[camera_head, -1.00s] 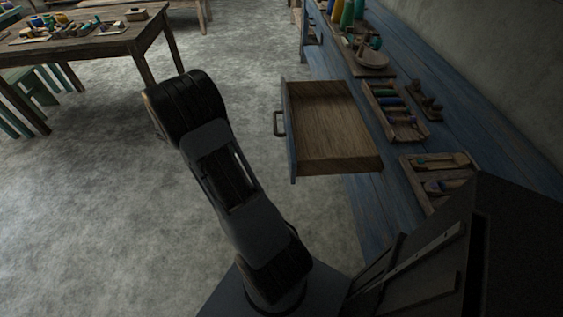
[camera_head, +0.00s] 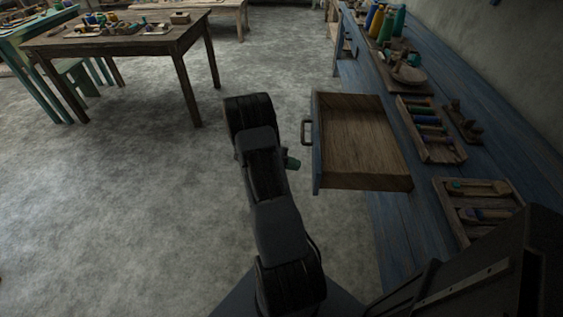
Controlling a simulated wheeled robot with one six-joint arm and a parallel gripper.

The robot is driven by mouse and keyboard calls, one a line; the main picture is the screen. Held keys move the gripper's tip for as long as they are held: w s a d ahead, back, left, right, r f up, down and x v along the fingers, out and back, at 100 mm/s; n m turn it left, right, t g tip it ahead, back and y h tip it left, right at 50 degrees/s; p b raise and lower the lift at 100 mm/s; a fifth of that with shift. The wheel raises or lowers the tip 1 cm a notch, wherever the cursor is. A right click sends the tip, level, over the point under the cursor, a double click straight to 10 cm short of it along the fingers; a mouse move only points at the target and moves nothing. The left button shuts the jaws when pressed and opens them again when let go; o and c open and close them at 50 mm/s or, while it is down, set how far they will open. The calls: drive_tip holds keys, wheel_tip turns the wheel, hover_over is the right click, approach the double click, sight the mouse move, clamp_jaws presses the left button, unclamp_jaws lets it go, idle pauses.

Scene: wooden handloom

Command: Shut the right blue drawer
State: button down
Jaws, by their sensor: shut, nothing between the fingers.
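The blue drawer (camera_head: 316,150) is pulled well out from the long blue bench (camera_head: 474,120). Its wooden inside is bare, and its blue front with a dark handle (camera_head: 306,131) faces left. My black and grey arm (camera_head: 265,185) rises left of the drawer, with a strip of floor showing between them in the picture. A small dark green piece shows at the arm's right side, level with the lower part of the drawer front. I cannot make out my gripper's fingers; they are hidden behind the arm or out of view.
On the bench lie a tray of coloured spools (camera_head: 428,128), another tray with tools (camera_head: 478,206), a round wooden dish (camera_head: 409,76) and several bottles. A wooden table (camera_head: 112,42) with small items stands at the back left.

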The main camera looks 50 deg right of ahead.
drive_tip(key=shift+s+d+f, duration=0.1)
drive_tip(key=shift+s+d, duration=0.55)
drive_tip(key=shift+s, duration=0.3)
drive_tip(key=shift+s+d, duration=0.65)
drive_tip(key=shift+s, duration=0.25)
